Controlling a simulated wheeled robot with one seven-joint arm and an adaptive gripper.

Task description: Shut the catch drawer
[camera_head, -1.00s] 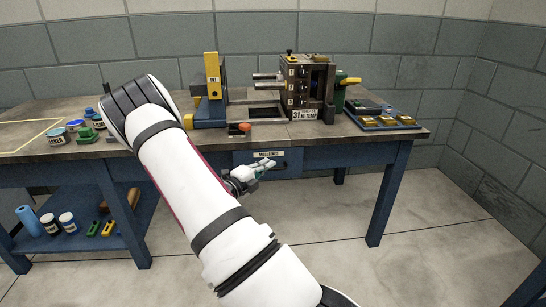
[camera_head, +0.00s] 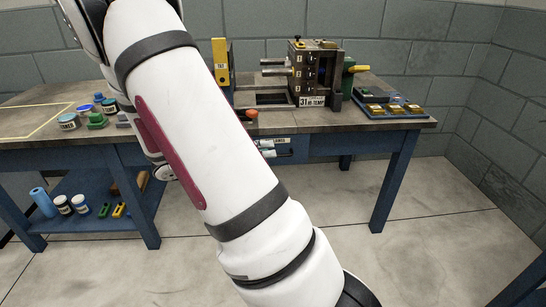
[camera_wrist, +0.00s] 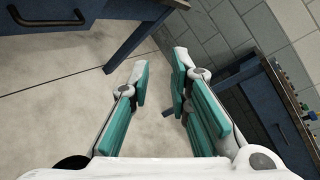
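The catch drawer (camera_head: 299,147) is a blue front with a pale label, under the bench top in the head view. My arm covers its left part, and I cannot tell there how far it stands out. In the wrist view, a blue drawer front (camera_wrist: 75,42) with a dark bar handle (camera_wrist: 48,22) is at the upper left, off to the side of my fingers. My gripper (camera_wrist: 160,72) is open and empty, with bare floor between its teal-padded fingers.
The workbench (camera_head: 375,118) has blue legs (camera_head: 392,190). A mould block (camera_head: 313,72) and a tray of brass pieces (camera_head: 393,109) stand on top. Jars (camera_head: 68,121) stand at the left. A lower shelf (camera_head: 95,222) holds bottles and tools. The floor at right is clear.

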